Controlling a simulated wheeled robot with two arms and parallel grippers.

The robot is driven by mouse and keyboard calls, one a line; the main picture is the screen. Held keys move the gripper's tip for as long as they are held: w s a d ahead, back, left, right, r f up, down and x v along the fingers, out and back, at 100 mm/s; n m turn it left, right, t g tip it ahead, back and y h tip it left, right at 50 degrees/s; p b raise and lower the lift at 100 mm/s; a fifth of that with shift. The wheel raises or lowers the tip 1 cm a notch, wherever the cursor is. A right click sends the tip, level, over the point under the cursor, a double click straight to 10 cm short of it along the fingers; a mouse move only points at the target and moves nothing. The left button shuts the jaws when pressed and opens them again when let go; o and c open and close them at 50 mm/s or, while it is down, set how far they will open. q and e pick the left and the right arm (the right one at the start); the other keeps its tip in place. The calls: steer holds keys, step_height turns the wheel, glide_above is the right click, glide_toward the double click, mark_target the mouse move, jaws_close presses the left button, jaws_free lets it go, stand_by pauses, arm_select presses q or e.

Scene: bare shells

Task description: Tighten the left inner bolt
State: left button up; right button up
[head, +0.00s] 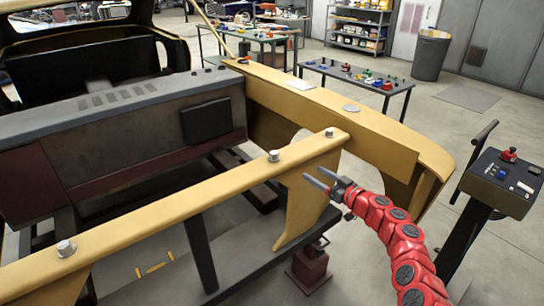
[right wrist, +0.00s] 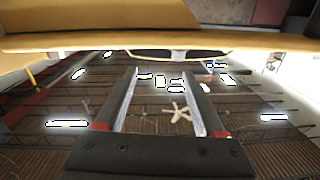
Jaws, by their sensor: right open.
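A yellow beam (head: 180,200) crosses the head view, with three grey bolts on its top. One bolt (head: 66,248) is at the far left, one (head: 274,156) is near the middle, and one (head: 329,132) is near the right end. I cannot tell which is the left inner bolt. My right gripper (head: 313,173) is open and empty beside the beam's right part, apart from the bolts. In the right wrist view its two fingers (right wrist: 162,75) are spread, with the yellow beam (right wrist: 120,42) across the top. My left gripper is not in view.
A yellow side rail (head: 350,120) runs behind the beam to the right. A control stand (head: 499,182) with a red button stands at the right. Tables (head: 345,75) with small parts and a bin (head: 431,55) are farther back. Open floor lies between.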

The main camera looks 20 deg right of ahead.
mark_target(277, 157)
steer(key=w+a+b, duration=0.1)
steer(key=w+a, duration=0.2)
steer(key=w, duration=0.1)
steer(key=w+a+n+y+b, duration=0.1)
steer(key=w+a, duration=0.2)
steer(key=w, duration=0.1)
steer(key=w+a+r+n+y+b, duration=0.1)
steer(key=w+a, duration=0.2)
steer(key=shift+w+a+g, duration=0.3)
steer(key=shift+w+g, duration=0.1)
steer(key=shift+w+a+b, duration=0.25)
steer(key=shift+w+b, duration=0.05)
steer(key=shift+w, duration=0.25)
steer(key=shift+w+a+r, duration=0.15)
steer(key=shift+w+r, duration=0.05)
steer(key=shift+w, duration=0.1)
jaws_close()
